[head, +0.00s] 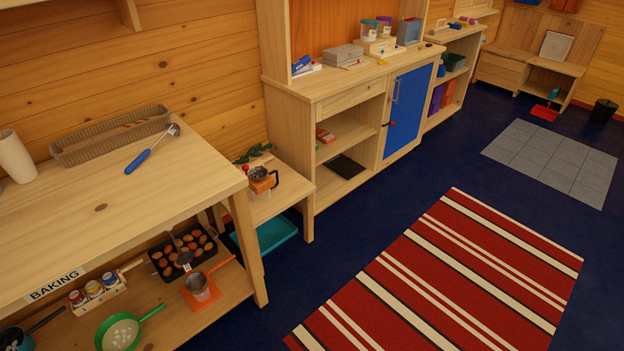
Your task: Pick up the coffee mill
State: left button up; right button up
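What looks like the coffee mill (262,181) stands on a low wooden side table (292,190) between the baking table and the tall cabinet. It has an orange-brown body, a grey metal top, a dark loop like a handle on its right and a small red knob at its upper left. A green leafy sprig lies just behind it. Its lower left part is close to the baking table's corner in the picture. Neither of my grippers shows in the head view.
The baking table (100,215) at left holds a basket (110,137), a blue-handled tool (150,152) and a pale cylinder (15,157); its lower shelf is crowded with pans. A teal tray (268,236) sits under the side table. Blue floor and a striped rug (450,280) lie open at right.

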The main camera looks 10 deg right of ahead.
aim_at(260, 183)
jog(key=i+l+z, duration=0.3)
jog(key=i+z, duration=0.3)
jog(key=i+l+z, duration=0.2)
jog(key=i+z, duration=0.2)
jog(key=i, duration=0.5)
jog(key=i+j+z, duration=0.1)
jog(key=i+z, duration=0.3)
jog(key=i, duration=0.5)
jog(key=i+u, duration=0.4)
jog(key=i+l+u, duration=0.15)
jog(key=u, duration=0.2)
jog(key=i+l+u, duration=0.2)
jog(key=u, duration=0.2)
jog(key=i+l+u, duration=0.4)
jog(key=k+j, duration=0.05)
jog(key=j, duration=0.05)
